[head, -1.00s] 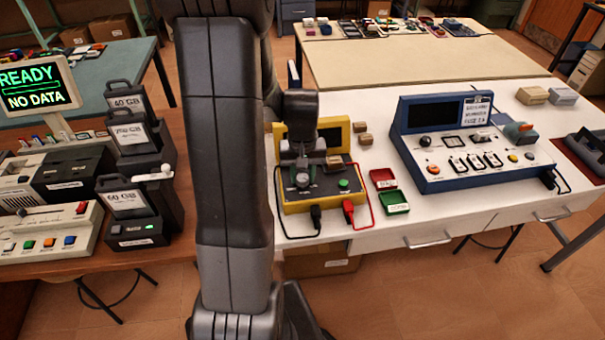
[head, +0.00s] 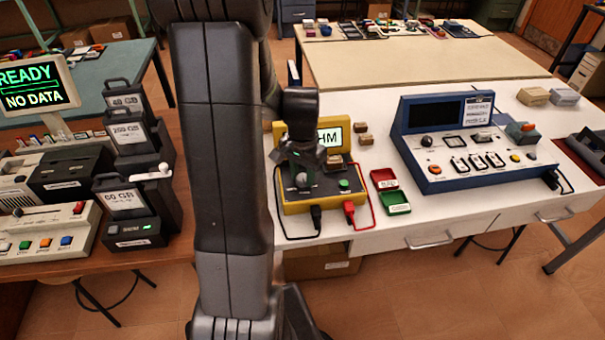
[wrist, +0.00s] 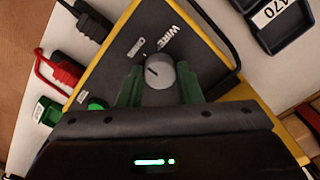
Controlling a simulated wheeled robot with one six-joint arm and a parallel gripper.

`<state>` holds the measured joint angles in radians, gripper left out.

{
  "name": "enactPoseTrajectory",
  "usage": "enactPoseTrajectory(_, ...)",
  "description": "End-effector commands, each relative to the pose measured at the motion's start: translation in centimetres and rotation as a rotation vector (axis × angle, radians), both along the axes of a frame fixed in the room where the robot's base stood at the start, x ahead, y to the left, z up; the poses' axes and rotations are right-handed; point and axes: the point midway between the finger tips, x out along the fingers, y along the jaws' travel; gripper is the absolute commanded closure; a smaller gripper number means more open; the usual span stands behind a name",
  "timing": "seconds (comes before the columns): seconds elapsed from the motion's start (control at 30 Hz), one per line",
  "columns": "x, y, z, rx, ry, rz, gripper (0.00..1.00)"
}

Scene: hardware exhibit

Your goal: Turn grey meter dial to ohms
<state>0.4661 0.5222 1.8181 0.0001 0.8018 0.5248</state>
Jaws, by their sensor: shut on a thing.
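The yellow meter (head: 318,204) with a dark face stands on the white bench. Its screen (head: 331,138) is lit and shows letters ending in "HM"; my arm hides the rest. My gripper (wrist: 158,85) has its green fingers shut on the round grey dial (wrist: 159,74). The dial's dark pointer line slants toward the upper left, near the small label beside "WIRE". In the head view, my gripper (head: 303,172) is over the meter's face and hides much of the dial.
A black plug (head: 316,214) and a red plug (head: 349,208) with leads sit at the meter's front. A green button (head: 344,184) is right of the dial. Red and green trays (head: 397,208) lie to the right, before a blue console (head: 470,150).

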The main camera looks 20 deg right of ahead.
Motion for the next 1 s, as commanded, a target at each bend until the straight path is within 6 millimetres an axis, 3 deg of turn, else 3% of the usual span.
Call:
enactPoseTrajectory(0.53,0.08,-0.05,0.09,-0.002,-0.002,-0.031,0.91)
enactPoseTrajectory(0.57,0.08,-0.05,0.09,-0.002,-0.002,-0.030,0.66)
enactPoseTrajectory(0.67,0.07,-0.05,0.08,-0.001,-0.002,-0.030,0.46)
enactPoseTrajectory(1.0,0.06,-0.03,0.30,-0.001,-0.002,-0.030,0.46)
